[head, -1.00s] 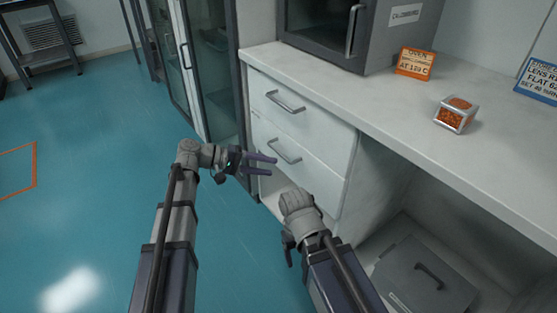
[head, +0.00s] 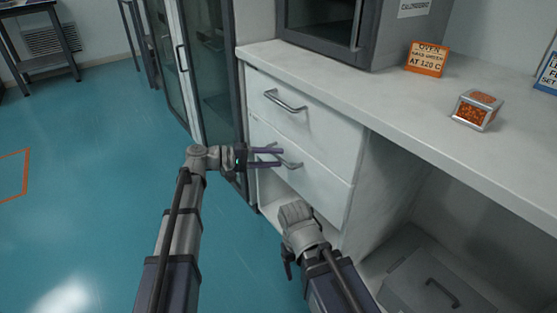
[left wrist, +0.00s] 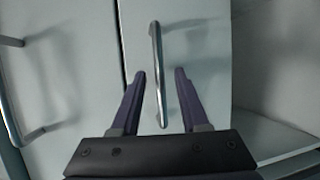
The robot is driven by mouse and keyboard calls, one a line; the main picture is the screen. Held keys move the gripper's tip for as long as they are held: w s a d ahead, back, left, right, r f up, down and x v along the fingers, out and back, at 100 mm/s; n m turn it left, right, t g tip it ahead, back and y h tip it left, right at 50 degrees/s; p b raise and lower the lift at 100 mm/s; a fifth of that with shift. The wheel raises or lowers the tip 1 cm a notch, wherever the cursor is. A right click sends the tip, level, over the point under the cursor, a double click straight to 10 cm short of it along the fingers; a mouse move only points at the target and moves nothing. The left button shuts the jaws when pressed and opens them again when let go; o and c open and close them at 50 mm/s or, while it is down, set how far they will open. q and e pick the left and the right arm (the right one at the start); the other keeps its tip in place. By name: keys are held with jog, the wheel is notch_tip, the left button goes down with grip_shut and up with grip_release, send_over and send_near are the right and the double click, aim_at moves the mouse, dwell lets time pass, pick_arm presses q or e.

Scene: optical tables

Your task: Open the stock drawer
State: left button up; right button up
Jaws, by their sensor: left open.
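Two white drawers sit one above the other under the counter; no label shows which is the stock drawer. The upper drawer (head: 318,122) and the lower drawer (head: 318,186) both look shut. Each has a metal bar handle: the upper handle (head: 284,101) and the lower handle (head: 291,164). My left gripper (head: 279,157) is open at the lower handle. In the left wrist view the lower handle (left wrist: 156,60) lies between the spread fingers (left wrist: 160,74); contact cannot be told. My right gripper (head: 288,262) hangs low before the cabinet, its fingers mostly hidden.
A glass-door cabinet (head: 212,75) stands left of the drawers. The counter (head: 385,105) carries an oven (head: 330,25), an orange sign (head: 427,59) and a small box of orange contents (head: 477,110). A grey lidded case (head: 420,275) sits in the open bay at right.

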pick_arm(q)
jog(key=shift+x, duration=0.9)
grip_shut()
dwell(0.9)
